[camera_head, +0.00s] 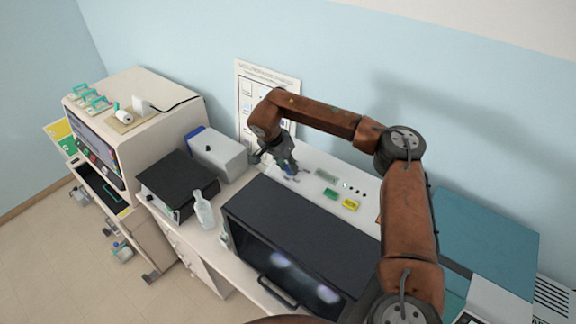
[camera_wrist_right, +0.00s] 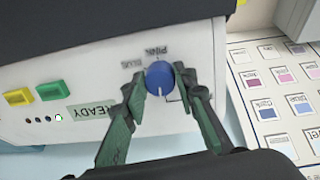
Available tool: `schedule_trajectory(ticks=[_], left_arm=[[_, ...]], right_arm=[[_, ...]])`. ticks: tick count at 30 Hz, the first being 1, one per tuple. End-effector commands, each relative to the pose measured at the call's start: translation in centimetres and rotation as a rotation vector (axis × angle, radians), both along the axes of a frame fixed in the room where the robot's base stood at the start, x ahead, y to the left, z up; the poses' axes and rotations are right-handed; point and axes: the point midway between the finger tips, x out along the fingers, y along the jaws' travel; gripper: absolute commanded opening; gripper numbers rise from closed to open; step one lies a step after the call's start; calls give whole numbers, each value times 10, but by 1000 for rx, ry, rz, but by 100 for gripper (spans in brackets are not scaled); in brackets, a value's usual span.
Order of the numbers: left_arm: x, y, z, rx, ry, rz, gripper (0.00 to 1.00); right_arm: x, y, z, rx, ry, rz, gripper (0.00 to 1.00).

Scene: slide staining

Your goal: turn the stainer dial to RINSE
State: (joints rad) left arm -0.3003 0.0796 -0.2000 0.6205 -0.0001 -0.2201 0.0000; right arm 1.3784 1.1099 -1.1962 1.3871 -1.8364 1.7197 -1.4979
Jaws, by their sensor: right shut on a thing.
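The stainer has a black front cover (camera_head: 310,222) and a white control panel (camera_head: 315,171) behind it. The blue dial (camera_wrist_right: 158,76) sits on this panel in the right wrist view, with a pale pointer line on it. Small printed words stand around the dial; they appear upside down and I cannot read them surely. My right gripper (camera_head: 290,171) is at the left end of the panel in the head view. In the right wrist view its green fingers (camera_wrist_right: 160,80) are shut on the dial, one on each side. My left gripper is not in view.
A green button (camera_wrist_right: 54,91) and a yellow button (camera_wrist_right: 19,96) are beside a READY display (camera_wrist_right: 91,111) on the panel. A wall chart (camera_head: 267,75) hangs behind. A clear bottle (camera_head: 203,210), a black box (camera_head: 177,183) and a grey box (camera_head: 217,155) stand left of the stainer.

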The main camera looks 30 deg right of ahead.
Motion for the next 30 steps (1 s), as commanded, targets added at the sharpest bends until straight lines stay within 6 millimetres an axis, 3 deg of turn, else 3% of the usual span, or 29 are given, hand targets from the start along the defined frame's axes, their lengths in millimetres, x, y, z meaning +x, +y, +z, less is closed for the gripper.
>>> schedule_trajectory(ticks=[9,25,26,30], left_arm=[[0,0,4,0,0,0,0],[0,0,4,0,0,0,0],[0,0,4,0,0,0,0],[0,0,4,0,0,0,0]], right_arm=[[2,-1,5,-18,29,106,2],[3,-1,5,-22,35,126,2],[3,-1,5,-22,35,126,27],[2,-1,4,-21,38,126,37]])
